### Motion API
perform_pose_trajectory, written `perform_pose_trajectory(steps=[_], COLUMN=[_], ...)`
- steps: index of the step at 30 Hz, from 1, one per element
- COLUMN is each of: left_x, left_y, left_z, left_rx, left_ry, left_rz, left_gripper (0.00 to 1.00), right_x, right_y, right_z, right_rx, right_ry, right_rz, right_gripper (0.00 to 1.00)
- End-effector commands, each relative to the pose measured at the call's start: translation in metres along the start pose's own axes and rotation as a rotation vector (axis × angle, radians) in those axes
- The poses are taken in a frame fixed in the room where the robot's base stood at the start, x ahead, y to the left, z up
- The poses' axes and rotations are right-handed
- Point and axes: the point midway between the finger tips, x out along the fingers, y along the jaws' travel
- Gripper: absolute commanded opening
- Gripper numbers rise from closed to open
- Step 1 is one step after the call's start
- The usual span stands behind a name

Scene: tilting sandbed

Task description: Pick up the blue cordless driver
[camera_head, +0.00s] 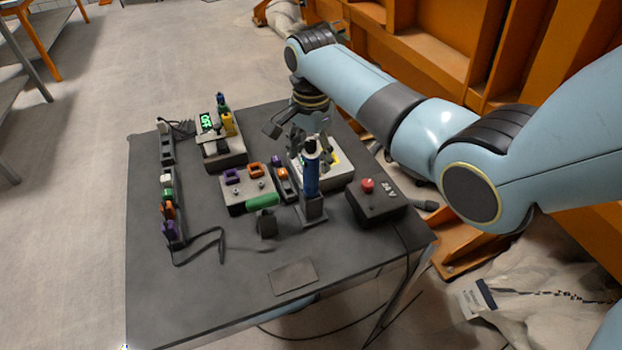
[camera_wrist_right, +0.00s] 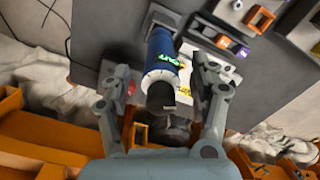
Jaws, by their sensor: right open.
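The blue cordless driver (camera_head: 312,178) stands upright in a dark grey stand (camera_head: 312,215) on the dark table. Its black top end points up. In the right wrist view the driver (camera_wrist_right: 165,52) shows its blue body and a white band, with its dark end toward the camera. My right gripper (camera_head: 308,140) is over the driver's upper end, open. In the right wrist view the two fingers of that gripper (camera_wrist_right: 158,78) lie on either side of the driver, with gaps visible. Contact is not seen. My left gripper is in neither view.
A black box with a red button (camera_head: 368,187) stands right of the driver. A grey panel with coloured sockets (camera_head: 245,195) lies left of it, and a unit with a green display (camera_head: 220,145) stands further back. A strip of plugs (camera_head: 168,190) runs along the left. The table's front left is clear.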

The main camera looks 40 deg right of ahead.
Motion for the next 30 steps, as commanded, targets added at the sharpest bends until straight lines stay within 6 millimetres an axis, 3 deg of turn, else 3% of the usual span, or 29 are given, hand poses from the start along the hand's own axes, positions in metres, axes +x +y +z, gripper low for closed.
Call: perform_pose_trajectory(steps=[4, 11, 25, 30], left_x=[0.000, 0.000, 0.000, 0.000], left_y=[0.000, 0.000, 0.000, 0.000], left_z=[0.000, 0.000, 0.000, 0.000], left_rx=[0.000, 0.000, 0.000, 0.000], left_ry=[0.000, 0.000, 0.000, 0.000], left_rz=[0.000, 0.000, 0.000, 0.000], left_gripper=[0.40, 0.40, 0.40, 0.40], right_x=[0.016, 0.018, 0.018, 0.017], right_y=[0.000, 0.000, 0.000, -0.001], right_z=[0.001, 0.001, 0.001, 0.000], right_rx=[0.000, -0.001, -0.001, -0.001], right_ry=[-0.001, 0.000, 0.000, 0.001], right_rz=[-0.001, -0.002, -0.002, -0.004], right_gripper=[0.62, 0.62, 0.03, 0.00])
